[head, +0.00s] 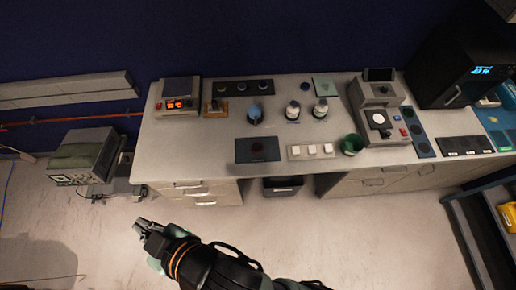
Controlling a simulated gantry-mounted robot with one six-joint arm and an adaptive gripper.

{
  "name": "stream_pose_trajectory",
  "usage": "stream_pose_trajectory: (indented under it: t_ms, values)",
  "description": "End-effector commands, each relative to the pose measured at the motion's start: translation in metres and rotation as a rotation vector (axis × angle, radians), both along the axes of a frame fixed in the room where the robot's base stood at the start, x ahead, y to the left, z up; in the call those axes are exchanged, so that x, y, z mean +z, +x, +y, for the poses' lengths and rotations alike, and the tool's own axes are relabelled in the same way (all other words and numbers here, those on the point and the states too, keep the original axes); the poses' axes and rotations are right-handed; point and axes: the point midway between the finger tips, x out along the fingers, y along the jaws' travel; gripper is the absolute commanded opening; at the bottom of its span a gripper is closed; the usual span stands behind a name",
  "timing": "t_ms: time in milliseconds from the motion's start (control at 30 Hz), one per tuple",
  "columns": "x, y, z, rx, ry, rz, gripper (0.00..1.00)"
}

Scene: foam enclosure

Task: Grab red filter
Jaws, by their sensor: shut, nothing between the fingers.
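A dark red disc (257,148), which looks like the red filter, lies on a dark square plate (243,158) near the front edge of the bench, left of its middle. My gripper (138,226) is at the lower left, in front of the bench and well apart from the disc. It is shut and empty, with its fingers pointing up and left. The disc is small and dim, so its exact shape is hard to tell.
The grey bench (200,140) also carries white bottles (292,111), a blue flask (255,113), a green beaker (352,144) and a tray of white blocks (311,151). An instrument (380,115) stands on the right. Bare floor surrounds my gripper.

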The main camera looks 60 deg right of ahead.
Motion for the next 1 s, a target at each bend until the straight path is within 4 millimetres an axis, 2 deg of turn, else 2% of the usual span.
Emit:
stream_pose_trajectory:
  t_ms: [233, 733, 1000]
  values:
    - [-0.0001, -0.0002, 0.0002, 0.001, 0.0, 0.0, 0.02]
    - [-0.0001, -0.0002, 0.0002, 0.001, 0.0, 0.0, 0.85]
    - [-0.0002, -0.0001, 0.0002, 0.001, 0.0, 0.0, 0.87]
